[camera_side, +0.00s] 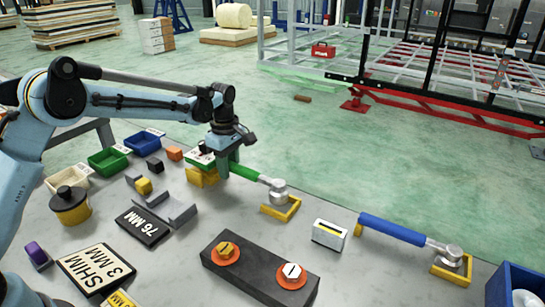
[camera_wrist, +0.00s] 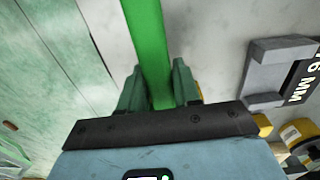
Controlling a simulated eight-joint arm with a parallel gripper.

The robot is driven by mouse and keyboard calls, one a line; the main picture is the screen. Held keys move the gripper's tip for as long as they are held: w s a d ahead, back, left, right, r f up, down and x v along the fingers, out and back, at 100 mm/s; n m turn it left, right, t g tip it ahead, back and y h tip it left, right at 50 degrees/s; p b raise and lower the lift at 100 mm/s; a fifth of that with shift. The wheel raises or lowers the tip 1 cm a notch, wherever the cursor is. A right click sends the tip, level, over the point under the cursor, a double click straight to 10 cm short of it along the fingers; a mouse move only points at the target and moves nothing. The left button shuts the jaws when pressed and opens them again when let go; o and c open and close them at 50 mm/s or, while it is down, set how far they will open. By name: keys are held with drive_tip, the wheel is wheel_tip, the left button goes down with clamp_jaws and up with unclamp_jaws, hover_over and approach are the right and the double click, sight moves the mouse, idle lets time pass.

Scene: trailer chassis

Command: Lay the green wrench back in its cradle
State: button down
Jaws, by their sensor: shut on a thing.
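The green wrench has a green handle (camera_side: 246,173) and a grey ring head (camera_side: 278,190). My gripper (camera_side: 226,166) is shut on the handle near its left end; the wrist view shows the green handle (camera_wrist: 148,45) between my two fingers (camera_wrist: 158,88). The wrench lies lengthwise along its cradle, with the head over or in the yellow frame (camera_side: 282,210) at the right. A yellow block (camera_side: 203,178) stands below my gripper at the left end. I cannot tell whether the wrench touches the cradle or hangs just above it.
A blue wrench (camera_side: 392,229) lies to the right, its head at another yellow frame (camera_side: 452,271). A small white box (camera_side: 329,234) stands between the wrenches. A dark block with orange discs (camera_side: 245,275) is in front. Grey brackets (camera_side: 183,216) and a 76 MM plate (camera_side: 142,226) are nearby.

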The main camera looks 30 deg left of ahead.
drive_tip(key=shift+f, duration=0.65)
drive_tip(key=c, duration=0.8)
unclamp_jaws()
drive_tip(key=s+r+m+t, duration=0.1)
drive_tip(key=s+r+m, duration=0.15)
drive_tip(key=r, duration=0.55)
drive_tip(key=s+r+m+t, duration=0.1)
drive_tip(key=s+r+m, duration=0.15)
drive_tip(key=r, duration=0.65)
drive_tip(key=shift+s+d+f+m+t, duration=0.4)
drive_tip(key=shift+s+f+m+t, duration=0.5)
drive_tip(key=shift+s+m, duration=1.65)
drive_tip(key=shift+s+d+f+m+t, duration=0.35)
drive_tip(key=shift+s+f+m+t, duration=0.6)
drive_tip(key=shift+s+m, duration=1.6)
drive_tip(key=shift+s+d+f+m+t, duration=0.4)
drive_tip(key=shift+s+f+m+t, duration=0.75)
drive_tip(key=shift+s, duration=2.55)
